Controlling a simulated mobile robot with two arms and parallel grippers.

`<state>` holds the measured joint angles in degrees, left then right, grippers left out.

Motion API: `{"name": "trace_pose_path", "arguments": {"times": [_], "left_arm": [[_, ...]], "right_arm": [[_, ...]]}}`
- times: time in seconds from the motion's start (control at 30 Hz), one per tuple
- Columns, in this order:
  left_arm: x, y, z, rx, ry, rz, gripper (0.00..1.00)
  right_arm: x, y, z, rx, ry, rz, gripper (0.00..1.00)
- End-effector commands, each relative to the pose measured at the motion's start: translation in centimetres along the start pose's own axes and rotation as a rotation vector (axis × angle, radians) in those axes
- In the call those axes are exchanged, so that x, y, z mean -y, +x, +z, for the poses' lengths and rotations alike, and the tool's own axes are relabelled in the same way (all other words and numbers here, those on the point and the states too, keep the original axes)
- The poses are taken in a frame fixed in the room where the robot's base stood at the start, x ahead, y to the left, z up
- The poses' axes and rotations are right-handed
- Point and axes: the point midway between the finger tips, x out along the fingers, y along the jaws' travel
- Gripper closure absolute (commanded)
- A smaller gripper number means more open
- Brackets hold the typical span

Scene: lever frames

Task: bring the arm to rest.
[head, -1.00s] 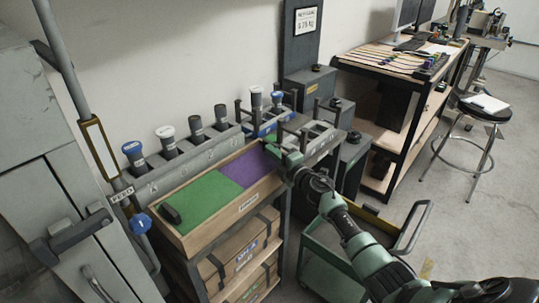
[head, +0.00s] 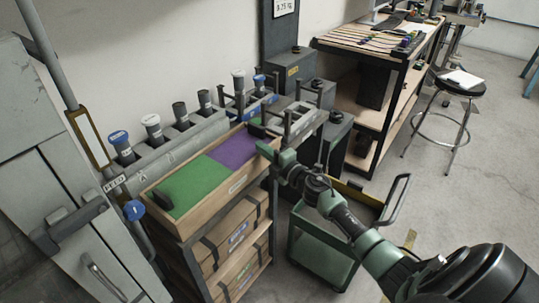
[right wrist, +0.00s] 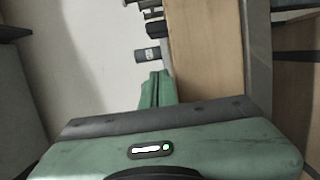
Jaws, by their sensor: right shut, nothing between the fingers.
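My right arm comes in from the lower right of the head view. Its green gripper (head: 264,147) is by the right end of the wooden tray with green and purple panels (head: 237,188). I cannot tell whether it touches the tray. In the right wrist view the green fingers (right wrist: 155,88) are together with nothing between them, and a wooden surface is to their right. My left gripper is not in view.
A grey rack with several capped tubes (head: 152,127) stands behind the tray. A grey cabinet (head: 60,170) is at the left. A green cart (head: 322,262) stands below my arm. A stool (head: 458,82) and a bench (head: 335,42) are farther right. Floor at right is open.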

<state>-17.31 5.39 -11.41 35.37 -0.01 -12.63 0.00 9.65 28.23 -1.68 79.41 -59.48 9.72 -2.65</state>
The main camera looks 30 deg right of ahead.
Motion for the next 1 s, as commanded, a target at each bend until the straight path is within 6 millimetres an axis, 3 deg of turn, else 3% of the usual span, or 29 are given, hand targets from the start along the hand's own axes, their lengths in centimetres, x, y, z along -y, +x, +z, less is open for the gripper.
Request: {"name": "trace_pose_path", "arguments": {"times": [0.2, 0.57, 0.67, 0.77, 0.87, 1.0], "left_arm": [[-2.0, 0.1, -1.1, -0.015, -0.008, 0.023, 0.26], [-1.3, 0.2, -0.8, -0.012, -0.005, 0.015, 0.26], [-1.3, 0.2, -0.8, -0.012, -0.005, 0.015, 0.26], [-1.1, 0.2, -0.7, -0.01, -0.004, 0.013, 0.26], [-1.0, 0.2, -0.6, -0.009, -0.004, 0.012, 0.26], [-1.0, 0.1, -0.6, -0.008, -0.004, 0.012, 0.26]], "right_arm": [[0.1, -3.2, -0.1, -0.002, 0.0, 0.0, 1.0], [0.8, -4.1, -0.1, 0.004, 0.017, -0.011, 1.0], [3.7, -4.7, 0.1, 0.03, 0.08, -0.054, 1.0], [9.1, -6.1, 0.2, 0.081, 0.194, -0.134, 1.0], [16.0, -8.6, 0.0, 0.156, 0.335, -0.238, 1.0], [25.5, -13.5, -1.3, 0.275, 0.522, -0.391, 1.0]]}}
